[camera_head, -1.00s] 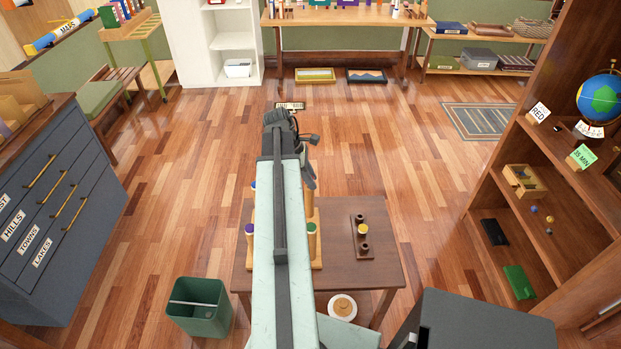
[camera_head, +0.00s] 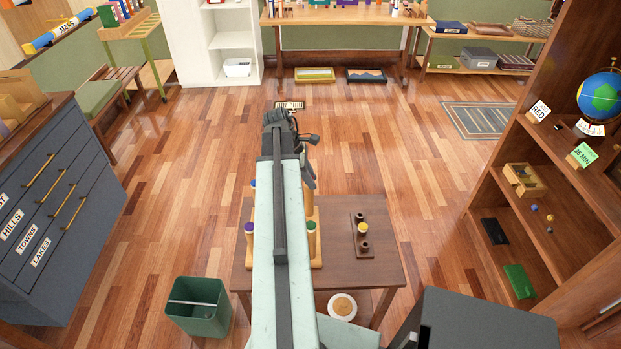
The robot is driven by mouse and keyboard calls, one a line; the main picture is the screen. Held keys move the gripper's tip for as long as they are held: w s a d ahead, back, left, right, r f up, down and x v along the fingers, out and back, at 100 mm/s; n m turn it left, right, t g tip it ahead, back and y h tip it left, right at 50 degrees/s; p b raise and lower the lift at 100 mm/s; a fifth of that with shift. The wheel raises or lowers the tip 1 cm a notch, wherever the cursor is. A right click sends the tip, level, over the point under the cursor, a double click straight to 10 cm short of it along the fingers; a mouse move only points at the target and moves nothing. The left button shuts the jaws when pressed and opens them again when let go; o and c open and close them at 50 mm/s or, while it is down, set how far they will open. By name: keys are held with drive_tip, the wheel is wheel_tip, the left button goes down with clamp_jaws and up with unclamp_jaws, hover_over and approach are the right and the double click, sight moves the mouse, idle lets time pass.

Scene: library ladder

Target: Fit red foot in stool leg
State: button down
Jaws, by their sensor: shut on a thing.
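An upturned wooden stool (camera_head: 316,252) stands on the brown low table (camera_head: 345,203), largely hidden behind my arm. Its near left leg has a purple foot (camera_head: 249,228) and its near right leg a green foot (camera_head: 311,227). A dark rack (camera_head: 362,248) right of the stool holds a yellow foot (camera_head: 362,229). My gripper (camera_head: 306,176) is over the stool's far side, mostly hidden by my arm. It is shut, but what it holds is hidden. I see no red foot.
A green bin (camera_head: 198,312) stands on the floor left of the table. A white round dish (camera_head: 342,306) is by its front edge. A tall shelf (camera_head: 505,190) bounds the right, a grey drawer cabinet (camera_head: 55,215) the left.

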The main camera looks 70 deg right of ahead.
drive_tip(key=shift+f+b, duration=0.3)
idle(0.6)
drive_tip(key=c, duration=0.6)
unclamp_jaws()
drive_tip(key=shift+o, duration=0.2)
wheel_tip(320, 180, up, 6)
drive_tip(key=p, duration=0.6)
